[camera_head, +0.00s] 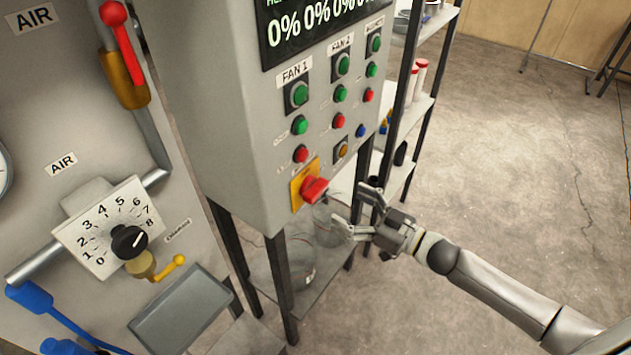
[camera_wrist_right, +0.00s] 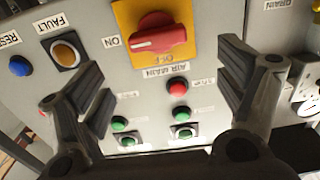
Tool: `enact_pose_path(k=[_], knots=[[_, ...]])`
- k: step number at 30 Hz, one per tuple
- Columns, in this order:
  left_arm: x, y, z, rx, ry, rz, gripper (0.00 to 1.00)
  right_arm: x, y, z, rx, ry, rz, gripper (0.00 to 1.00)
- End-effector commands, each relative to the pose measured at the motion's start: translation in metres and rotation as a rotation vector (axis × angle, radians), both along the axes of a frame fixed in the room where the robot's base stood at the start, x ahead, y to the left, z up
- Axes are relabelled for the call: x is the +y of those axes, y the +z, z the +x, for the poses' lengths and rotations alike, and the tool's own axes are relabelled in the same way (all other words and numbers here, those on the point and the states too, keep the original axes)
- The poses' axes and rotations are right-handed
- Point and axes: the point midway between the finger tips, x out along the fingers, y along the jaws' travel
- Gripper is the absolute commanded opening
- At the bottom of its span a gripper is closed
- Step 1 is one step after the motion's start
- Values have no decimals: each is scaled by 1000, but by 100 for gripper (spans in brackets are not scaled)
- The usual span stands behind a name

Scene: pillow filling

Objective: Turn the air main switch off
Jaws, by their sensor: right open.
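The air main switch is a red rotary handle (camera_head: 314,190) on a yellow plate (camera_head: 297,190), low on the front of the grey control box. In the right wrist view the handle (camera_wrist_right: 158,36) lies roughly level, its white mark toward the ON label (camera_wrist_right: 111,41). The labels OFF and AIR MAIN (camera_wrist_right: 168,70) appear upside down there. My right gripper (camera_head: 349,205) is open and empty, just right of the handle and apart from it in the head view. In the right wrist view its fingers (camera_wrist_right: 165,75) spread to either side, below the handle. My left gripper is not in view.
Fan buttons, green and red (camera_head: 301,154), sit above the switch. A dial valve (camera_head: 129,240) and a red-handled lever (camera_head: 124,45) are on the left panel. A shelf rack (camera_head: 409,110) stands behind the box. The floor (camera_head: 520,150) to the right is clear.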

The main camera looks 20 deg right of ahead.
Motion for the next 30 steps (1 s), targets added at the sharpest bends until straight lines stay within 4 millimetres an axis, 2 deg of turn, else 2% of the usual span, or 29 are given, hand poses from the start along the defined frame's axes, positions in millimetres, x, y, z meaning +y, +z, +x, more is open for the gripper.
enact_pose_path(k=[6, 15, 21, 30], knots=[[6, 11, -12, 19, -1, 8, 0, 21, 4, 29, -2, -3, 2, 89], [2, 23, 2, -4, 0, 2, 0, 49, 3, 64, -1, -3, 0, 89], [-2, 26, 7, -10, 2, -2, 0, 57, 1, 74, -1, -2, -1, 89], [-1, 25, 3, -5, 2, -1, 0, 58, 0, 75, 0, -2, -1, 89]])
